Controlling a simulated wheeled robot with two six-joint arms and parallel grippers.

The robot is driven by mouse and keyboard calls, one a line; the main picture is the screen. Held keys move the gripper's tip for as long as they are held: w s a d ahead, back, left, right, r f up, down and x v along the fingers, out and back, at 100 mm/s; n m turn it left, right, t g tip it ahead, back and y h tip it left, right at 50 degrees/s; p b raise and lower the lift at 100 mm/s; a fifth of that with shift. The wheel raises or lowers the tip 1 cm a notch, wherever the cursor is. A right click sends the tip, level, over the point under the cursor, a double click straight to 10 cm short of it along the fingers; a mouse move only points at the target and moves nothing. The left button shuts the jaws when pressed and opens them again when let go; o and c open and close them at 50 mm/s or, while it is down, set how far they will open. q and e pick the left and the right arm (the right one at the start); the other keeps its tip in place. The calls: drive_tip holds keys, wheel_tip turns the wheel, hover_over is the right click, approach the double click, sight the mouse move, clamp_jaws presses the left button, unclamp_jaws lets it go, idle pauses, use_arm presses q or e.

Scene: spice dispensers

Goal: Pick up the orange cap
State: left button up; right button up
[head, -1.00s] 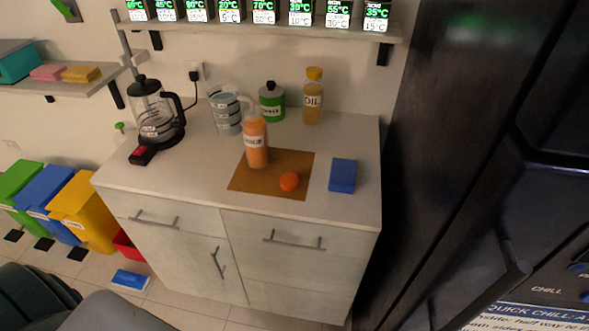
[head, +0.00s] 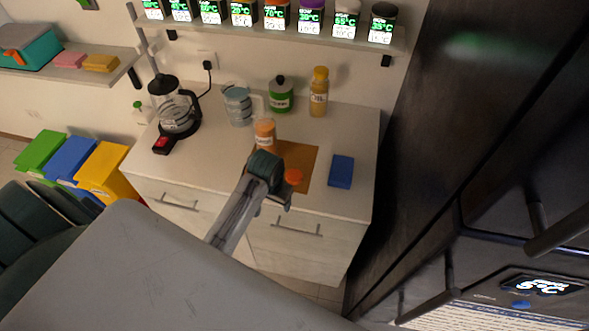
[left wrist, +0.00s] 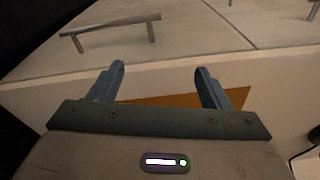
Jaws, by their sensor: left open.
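The orange cap (head: 293,177) lies on the brown mat (head: 307,161) on the counter, partly beside my left gripper in the head view. My left gripper (head: 283,192) is open and reaches over the front part of the counter, close to the cap. In the left wrist view its two fingers (left wrist: 160,85) stand apart with nothing between them, and the mat's edge (left wrist: 180,99) shows beyond. The cap is not visible in that view. An orange-filled bottle (head: 265,133) stands on the mat behind the gripper, its lower part hidden. My right gripper is not in view.
A blue block (head: 341,171) lies right of the mat. A dark fridge (head: 480,130) borders the right side. Drawer handles protrude in front.

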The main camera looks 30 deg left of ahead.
use_arm(q)
wheel_tip(320, 180, up, 10)
drive_tip(key=g+p, duration=0.1)
hover_over(294, 175)
drive_tip(key=f+b, duration=0.3)
drive_tip(key=shift+s+a+n+h, duration=0.15)
drive_tip(key=shift+a+n+h, duration=0.15)
drive_tip(key=shift+n, duration=0.1)
drive_tip(key=shift+f+p, duration=0.45)
drive_tip(key=shift+f, duration=0.5)
drive_tip(key=f+p, duration=0.2)
drive_tip(key=f, duration=0.2)
drive_tip(key=shift+d+f+p, duration=0.3)
drive_tip(key=shift+d+p, duration=0.1)
drive_tip(key=shift+f, duration=0.5)
drive_tip(key=c, duration=1)
